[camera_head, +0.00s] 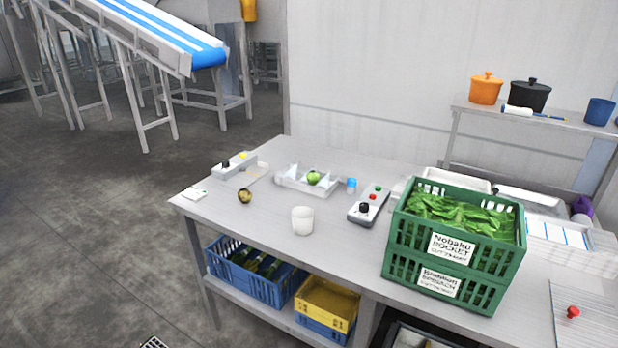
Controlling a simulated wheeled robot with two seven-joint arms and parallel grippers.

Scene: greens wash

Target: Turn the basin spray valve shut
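I cannot tell for certain which thing is the basin spray valve. A small red knob (573,312) stands on the ribbed metal surface (598,330) at the lower right. A grey control box (368,204) with a black knob and red and green buttons lies on the steel table (260,217). Another box (235,165) with a black knob and a yellow button is at the table's far left. The basin area behind the green crate is partly hidden. Neither of my grippers shows.
Stacked green crates (397,262) full of leaves block the view at the right. A white cup (302,220), a white tray (291,184) with a green fruit (313,178), and a brown round item (244,196) are on the table. Pots (486,88) stand on a shelf behind.

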